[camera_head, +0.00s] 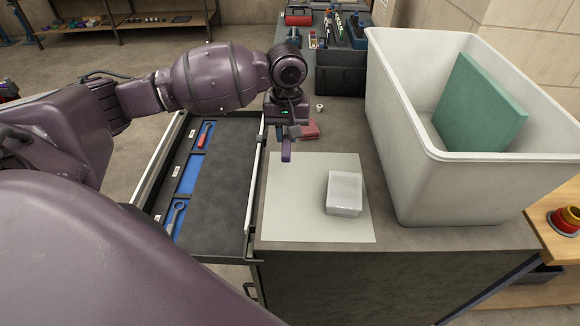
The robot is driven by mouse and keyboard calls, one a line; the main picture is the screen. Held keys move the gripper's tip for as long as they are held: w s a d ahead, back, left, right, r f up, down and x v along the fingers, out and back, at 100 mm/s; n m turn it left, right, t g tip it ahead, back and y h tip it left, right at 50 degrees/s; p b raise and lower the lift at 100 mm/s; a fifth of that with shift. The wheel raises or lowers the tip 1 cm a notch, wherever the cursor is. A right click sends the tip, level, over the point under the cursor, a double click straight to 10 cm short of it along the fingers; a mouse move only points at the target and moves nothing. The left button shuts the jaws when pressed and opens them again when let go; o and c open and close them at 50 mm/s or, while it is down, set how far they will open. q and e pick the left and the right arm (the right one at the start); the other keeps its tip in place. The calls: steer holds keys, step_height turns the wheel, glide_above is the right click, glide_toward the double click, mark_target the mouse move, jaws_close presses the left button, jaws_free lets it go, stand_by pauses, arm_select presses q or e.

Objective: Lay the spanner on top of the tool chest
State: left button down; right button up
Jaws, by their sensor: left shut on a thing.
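The spanner (177,217) lies in the near blue slot of the open drawer (222,185), with its ring end toward the back. The grey top of the tool chest (400,236) is to the right of the drawer. My left gripper (286,136) is above the chest's left edge, away from the spanner. It is shut on a small purple thing (286,152) that hangs below the fingers; I cannot tell what it is. My right gripper is not in view.
A pale mat (288,218) with a clear box (345,193) lies on the chest. A big white bin (398,118) holding a green board (482,105) fills the right. A red item (311,130) is behind the gripper. A red-handled tool (204,135) lies in the drawer's far slot; the middle slot (190,174) is empty.

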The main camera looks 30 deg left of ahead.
mark_target(287, 176)
arm_select(q)
step_height(287, 176, down, 12)
steer(key=shift+f, duration=0.2)
stand_by(0.4)
steer(key=c, duration=1)
jaws_free()
steer(key=shift+r, duration=0.1)
step_height(287, 176, up, 12)
steer(key=shift+f, duration=0.1)
steer(key=shift+s, duration=0.1)
